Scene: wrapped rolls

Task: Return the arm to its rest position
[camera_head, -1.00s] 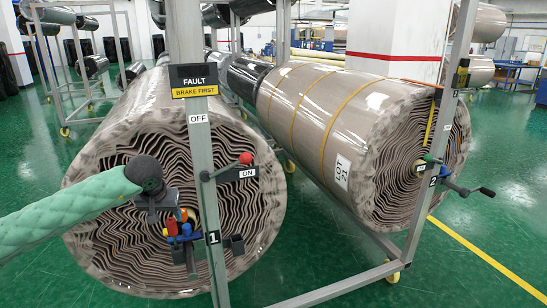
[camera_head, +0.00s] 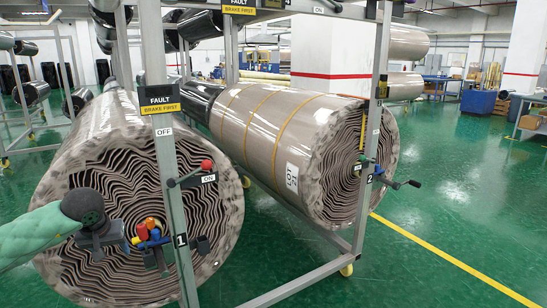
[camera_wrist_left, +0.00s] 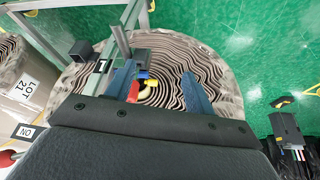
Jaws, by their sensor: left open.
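My left gripper (camera_head: 112,236), on a green-sleeved arm from the left, is in front of the end of the near wrapped roll (camera_head: 75,165). In the left wrist view, the gripper's two blue fingers (camera_wrist_left: 160,90) are spread apart with nothing held between them. Red, orange, yellow and blue handles (camera_head: 148,231) are at the roll's core, just right of the gripper in the head view. In the wrist view, these handles (camera_wrist_left: 138,88) appear between the fingers, beyond them; contact cannot be told. My right gripper is not in view.
A grey rack post (camera_head: 172,190) with a FAULT sign (camera_head: 160,99) and a red-knobbed ON lever (camera_head: 195,174) stands right of the gripper. A second roll (camera_head: 275,140) marked LOT 21, with a crank (camera_head: 400,184), is further right. Green floor (camera_head: 455,195) on the right is open.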

